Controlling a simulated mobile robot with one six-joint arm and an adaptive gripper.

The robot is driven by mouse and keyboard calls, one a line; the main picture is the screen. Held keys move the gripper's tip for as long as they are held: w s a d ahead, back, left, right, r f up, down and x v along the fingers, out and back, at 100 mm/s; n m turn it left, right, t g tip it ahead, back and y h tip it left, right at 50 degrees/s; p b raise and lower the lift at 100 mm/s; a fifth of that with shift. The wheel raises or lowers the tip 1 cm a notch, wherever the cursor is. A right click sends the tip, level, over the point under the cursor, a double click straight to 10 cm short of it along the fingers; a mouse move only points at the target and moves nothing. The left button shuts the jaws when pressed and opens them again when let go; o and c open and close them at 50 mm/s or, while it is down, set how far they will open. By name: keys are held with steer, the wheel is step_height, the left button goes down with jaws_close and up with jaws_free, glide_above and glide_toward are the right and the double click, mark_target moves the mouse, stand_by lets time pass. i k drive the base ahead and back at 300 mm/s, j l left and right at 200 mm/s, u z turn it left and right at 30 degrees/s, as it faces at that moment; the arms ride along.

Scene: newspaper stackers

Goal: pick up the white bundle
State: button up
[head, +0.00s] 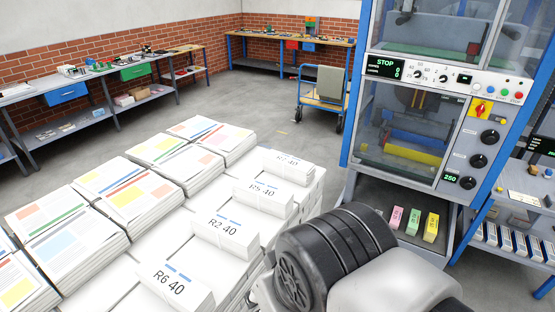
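Several white bundles lie in a row along the right side of a large stack in the head view. The nearest white bundle (176,286) is labelled "R6 40". Behind it are a white bundle (226,234) labelled "R2 40" and one (263,197) labelled "R5 40". The farthest white bundle (288,167) has a label too small to read surely. Each has blue marks on top. My arm's dark and grey links fill the bottom centre, right of the nearest bundle. My gripper's fingers do not show, so I cannot see where they are or what they hold.
Printed newspaper stacks (133,194) stand left of the white bundles. A blue-framed machine (412,100) with a control panel stands right, with small pink, green and yellow blocks (412,222) on its lower shelf. A cart (322,98) and workbenches stand behind.

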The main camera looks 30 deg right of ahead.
mark_target(301, 172)
steer(key=i+l+z, duration=0.25)
steer(key=i+l, duration=0.2)
steer(key=i+l+z, duration=0.25)
steer(key=i+l, duration=0.2)
steer(key=i+l+z, duration=0.25)
steer(key=i, duration=0.25)
